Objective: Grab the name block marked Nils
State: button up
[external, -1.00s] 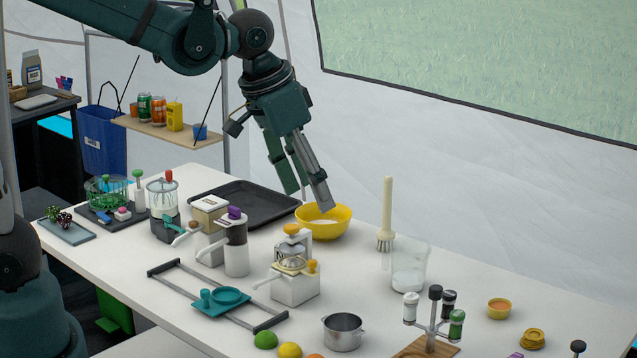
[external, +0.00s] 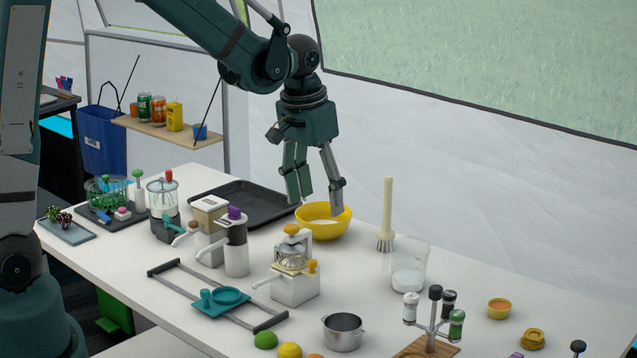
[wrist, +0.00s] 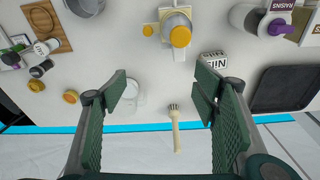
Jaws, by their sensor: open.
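The name block (wrist: 214,60) marked Nils is a small white block with dark letters. In the wrist view it is right of the yellow-topped juicer (wrist: 175,22) and just beyond my gripper's right finger. In the external view the juicer (external: 294,287) covers most of the block, and only dark lettering (external: 281,254) shows. My gripper (external: 320,204) is open and empty, pointing down above the table near the yellow bowl (external: 323,228). In the wrist view its two fingers (wrist: 162,88) are wide apart, with the block apart from them.
A brush (external: 387,215) stands with its handle up beside a clear beaker (external: 408,270), right of the bowl. A black tray (external: 262,205) lies left of the bowl. A white and purple-topped appliance (external: 236,248) stands left of the juicer. The tent wall rises behind the table.

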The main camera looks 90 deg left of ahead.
aim_at(291, 251)
jog(key=s+a+f, duration=0.1)
jog(key=a+f, duration=0.2)
jog(key=a, duration=0.1)
jog(key=s+a+f+n, duration=0.1)
jog(key=a+f, duration=0.3)
jog(key=a, duration=0.1)
jog(key=s+a+f+n+g, duration=0.1)
jog(key=s+a+f, duration=0.1)
jog(key=a+f, duration=0.2)
jog(key=shift+a+f+h, duration=0.25)
jog(key=shift+a+h, duration=0.15)
jog(key=shift+a, duration=0.35)
jog(key=shift+s+a+f+n, duration=0.25)
jog(key=shift+a+f+n, duration=0.05)
jog(key=shift+a+f, duration=0.15)
jog(key=shift+f+b, duration=0.35)
jog(key=shift+f, duration=0.95)
jog(key=shift+s+f+b, duration=0.15)
jog(key=shift+f+b, duration=0.1)
jog(key=shift+f, duration=1.05)
jog(key=shift+s+f+b, duration=0.1)
jog(key=shift+f+b, duration=0.15)
jog(key=shift+f, duration=1.05)
